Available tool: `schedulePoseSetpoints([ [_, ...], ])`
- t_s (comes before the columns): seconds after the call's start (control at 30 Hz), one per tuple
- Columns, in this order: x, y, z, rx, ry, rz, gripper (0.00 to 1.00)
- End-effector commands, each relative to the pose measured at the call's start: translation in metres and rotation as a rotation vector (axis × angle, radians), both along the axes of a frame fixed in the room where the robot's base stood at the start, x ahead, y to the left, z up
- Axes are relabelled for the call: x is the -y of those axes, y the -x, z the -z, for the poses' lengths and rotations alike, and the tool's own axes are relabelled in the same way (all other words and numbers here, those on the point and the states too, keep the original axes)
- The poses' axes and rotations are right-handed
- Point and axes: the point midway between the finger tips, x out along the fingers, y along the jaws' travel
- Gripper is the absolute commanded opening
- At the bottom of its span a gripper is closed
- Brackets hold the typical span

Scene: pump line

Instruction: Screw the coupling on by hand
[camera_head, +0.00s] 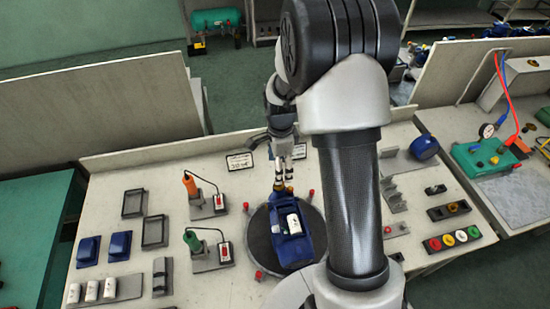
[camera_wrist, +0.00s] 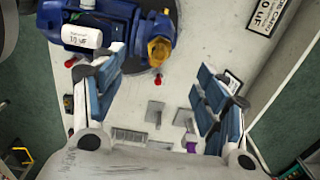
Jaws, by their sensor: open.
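A blue pump (camera_head: 291,249) with a white labelled cylinder (camera_head: 294,223) on it stands on a round dark turntable (camera_head: 258,246). A brass coupling (camera_head: 283,189) sits at the pump's far end; in the wrist view it is a brass hexagonal part (camera_wrist: 160,50) at the pump's right end. Whether it is seated or loose I cannot tell. My gripper (camera_head: 287,176) is just above and behind the coupling. In the wrist view my gripper (camera_wrist: 157,78) is open and empty, its two blue-padded fingers apart, with the coupling beyond the fingertips, between their lines. My arm hides part of the bench.
Red pegs (camera_head: 245,207) surround the turntable. Coloured buttons (camera_head: 452,239) and a blue motor (camera_head: 424,147) are at right. Small cards (camera_head: 239,161) stand behind.

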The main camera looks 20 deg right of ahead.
Motion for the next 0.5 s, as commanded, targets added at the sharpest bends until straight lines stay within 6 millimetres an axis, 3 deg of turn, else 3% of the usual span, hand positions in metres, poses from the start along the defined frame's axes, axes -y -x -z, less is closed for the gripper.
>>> schedulePoseSetpoints([
  [0.5, 0.000, 0.001, 0.033, -0.001, 0.000, -0.003, 0.67],
])
